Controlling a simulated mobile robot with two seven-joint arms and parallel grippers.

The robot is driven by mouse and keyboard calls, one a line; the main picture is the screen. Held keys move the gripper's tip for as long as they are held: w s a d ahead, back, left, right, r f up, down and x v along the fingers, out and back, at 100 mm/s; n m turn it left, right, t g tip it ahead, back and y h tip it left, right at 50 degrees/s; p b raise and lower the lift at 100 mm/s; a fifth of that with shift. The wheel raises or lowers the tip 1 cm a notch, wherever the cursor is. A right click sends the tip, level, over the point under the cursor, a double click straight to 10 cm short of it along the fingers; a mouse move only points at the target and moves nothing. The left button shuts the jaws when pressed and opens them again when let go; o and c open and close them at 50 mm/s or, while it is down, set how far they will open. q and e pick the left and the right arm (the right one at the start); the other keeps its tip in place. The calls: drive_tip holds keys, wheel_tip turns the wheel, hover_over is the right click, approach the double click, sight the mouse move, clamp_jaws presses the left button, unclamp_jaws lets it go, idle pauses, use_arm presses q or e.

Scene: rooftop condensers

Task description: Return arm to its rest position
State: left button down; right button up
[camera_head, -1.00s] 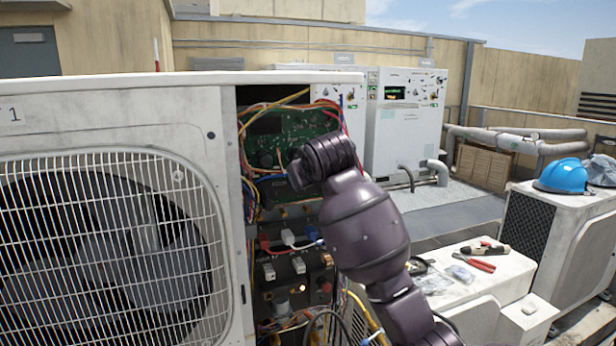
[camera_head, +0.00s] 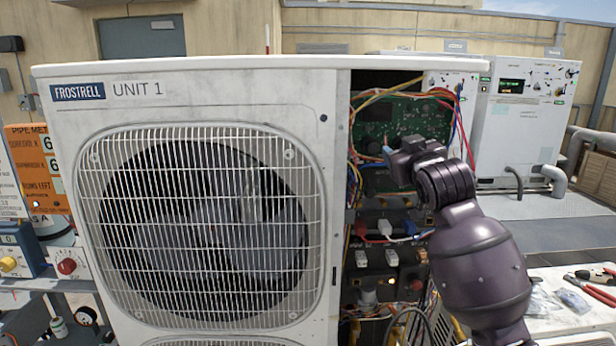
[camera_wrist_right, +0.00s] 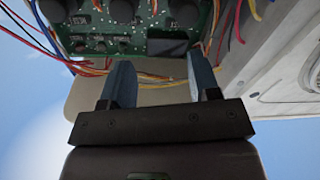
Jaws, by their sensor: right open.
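My right arm reaches from the lower right to the open service bay of the white condenser unit (camera_head: 335,180) marked UNIT 1. My right gripper (camera_head: 388,152) is in front of the lower part of the green circuit board (camera_head: 375,128), partly side-on. In the right wrist view the two bluish fingers (camera_wrist_right: 158,80) stand wide apart with nothing between them. The green board (camera_wrist_right: 140,28) is beyond the fingertips there. I cannot tell the exact gap to the board. My left gripper is not in view.
Loose coloured wires (camera_head: 465,120) hang around the bay. Connectors and switches (camera_head: 385,258) sit below the board. A white work surface (camera_head: 545,328) with pliers (camera_head: 592,292) is at the lower right. Instruments and an orange panel (camera_head: 40,165) stand at the left. White cabinets (camera_head: 515,130) are behind.

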drive_tip(key=s+d+f, duration=0.1)
drive_tip(key=s+f, duration=0.4)
drive_tip(key=f, duration=0.5)
drive_tip(key=s+d+f+m+g, duration=0.15)
drive_tip(key=s+f, duration=0.35)
drive_tip(key=f, duration=0.6)
drive_tip(key=s+d+f+n, duration=0.15)
drive_tip(key=s+f, duration=0.35)
drive_tip(key=f, duration=0.5)
drive_tip(key=s+d+f+m+g+h, duration=0.1)
drive_tip(key=s+d+f+g, duration=0.1)
drive_tip(key=s+f, duration=0.8)
drive_tip(key=s+d+f+m+g+b, duration=0.1)
drive_tip(key=s+d+f+m+g, duration=0.1)
drive_tip(key=s+f, duration=0.9)
drive_tip(key=s+g, duration=0.1)
drive_tip(key=s, duration=0.1)
drive_tip(key=shift+s+d+f+h, duration=0.2)
drive_tip(key=shift+s+f+h, duration=0.05)
drive_tip(key=shift+s+h, duration=0.15)
